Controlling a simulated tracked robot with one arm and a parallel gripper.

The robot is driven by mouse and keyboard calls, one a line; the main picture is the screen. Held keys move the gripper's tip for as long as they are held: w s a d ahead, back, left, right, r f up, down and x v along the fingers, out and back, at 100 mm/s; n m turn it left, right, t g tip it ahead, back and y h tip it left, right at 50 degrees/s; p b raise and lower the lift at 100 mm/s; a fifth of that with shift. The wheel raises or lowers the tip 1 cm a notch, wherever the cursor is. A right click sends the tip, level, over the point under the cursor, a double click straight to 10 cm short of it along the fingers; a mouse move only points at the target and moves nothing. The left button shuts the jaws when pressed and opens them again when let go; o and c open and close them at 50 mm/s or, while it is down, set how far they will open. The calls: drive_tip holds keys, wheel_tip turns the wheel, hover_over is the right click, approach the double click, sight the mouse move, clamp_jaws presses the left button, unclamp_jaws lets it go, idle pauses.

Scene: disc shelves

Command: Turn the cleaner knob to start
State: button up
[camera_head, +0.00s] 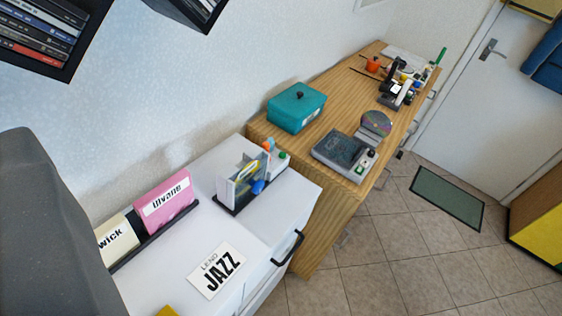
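A dark grey box-like device (345,150), which looks like the disc cleaner, sits on the near part of the wooden counter (337,209). Its right side has a light strip with small controls (370,154); they are too small to tell which is the knob or how it is turned. A shiny disc (376,123) stands tilted just behind the device. No fingers of my gripper show, so its opening is hidden. A large dark grey shape at the left edge may be part of my arm. It is far from the device.
A teal lidded box (297,107) stands left of the device. Shelves hang at upper left. Tiled floor (400,265) with a green mat (447,197) is open at right.

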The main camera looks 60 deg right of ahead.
drive_tip(key=w+d+f+h+p, duration=0.1)
drive_tip(key=w+d+f+h, duration=0.15)
drive_tip(key=w+d, duration=0.5)
drive_tip(key=t+y+p, duration=0.2)
drive_tip(key=y+p, duration=0.1)
drive_tip(key=p, duration=0.3)
hover_over(260, 189)
drive_tip(key=s, duration=0.6)
wheel_tip(260, 189, down, 34)
drive_tip(key=s+d+f+y+p, duration=0.2)
drive_tip(key=s+f+y, duration=0.1)
drive_tip(key=s+f, duration=0.9)
drive_tip(key=shift+m, duration=0.3)
drive_tip(key=w, duration=0.5)
drive_tip(key=w+a+f, duration=0.1)
drive_tip(key=w, duration=1)
drive_tip(key=shift+a+f, duration=0.35)
drive_tip(key=shift+f, duration=0.05)
